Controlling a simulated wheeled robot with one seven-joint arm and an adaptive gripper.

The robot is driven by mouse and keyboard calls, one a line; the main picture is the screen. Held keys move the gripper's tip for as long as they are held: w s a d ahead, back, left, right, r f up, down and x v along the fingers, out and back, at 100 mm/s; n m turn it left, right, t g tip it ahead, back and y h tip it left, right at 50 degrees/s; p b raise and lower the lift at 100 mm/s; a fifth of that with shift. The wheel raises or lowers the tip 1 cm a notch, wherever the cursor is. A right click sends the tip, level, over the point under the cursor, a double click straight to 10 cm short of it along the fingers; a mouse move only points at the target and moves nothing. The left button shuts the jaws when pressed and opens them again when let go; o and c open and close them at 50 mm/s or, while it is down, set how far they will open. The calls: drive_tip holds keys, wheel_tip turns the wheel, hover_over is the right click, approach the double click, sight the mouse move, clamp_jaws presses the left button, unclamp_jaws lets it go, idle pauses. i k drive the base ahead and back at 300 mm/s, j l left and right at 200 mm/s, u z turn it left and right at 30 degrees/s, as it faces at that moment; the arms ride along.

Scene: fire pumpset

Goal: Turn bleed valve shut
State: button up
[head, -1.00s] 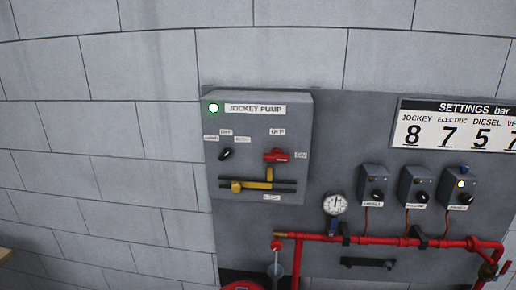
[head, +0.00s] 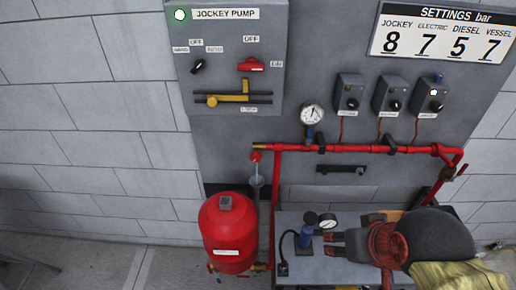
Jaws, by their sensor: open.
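A red pipe (head: 350,148) runs across the lower part of the grey panel. At its left brass end sits a small valve with a red knob (head: 255,156), above a clear funnel (head: 257,181) on a drain pipe. Another small red-handled valve (head: 461,170) sits on the sloping pipe at the right. No label naming the bleed valve is readable, and I cannot tell how far either valve is turned.
A red tank (head: 228,232) stands on the floor below the panel. A gauge (head: 311,114), switch boxes (head: 391,95) and the jockey pump box (head: 228,60) are above. Floor at lower left is mostly clear.

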sight(256, 156)
drive_tip(key=j+z, duration=0.35)
drive_tip(key=k+j+z, duration=0.15)
drive_tip(key=j+z, duration=0.25)
drive_tip(key=k+j+z, duration=0.1)
drive_tip(key=j+z, duration=0.25)
drive_tip(key=l, duration=0.1)
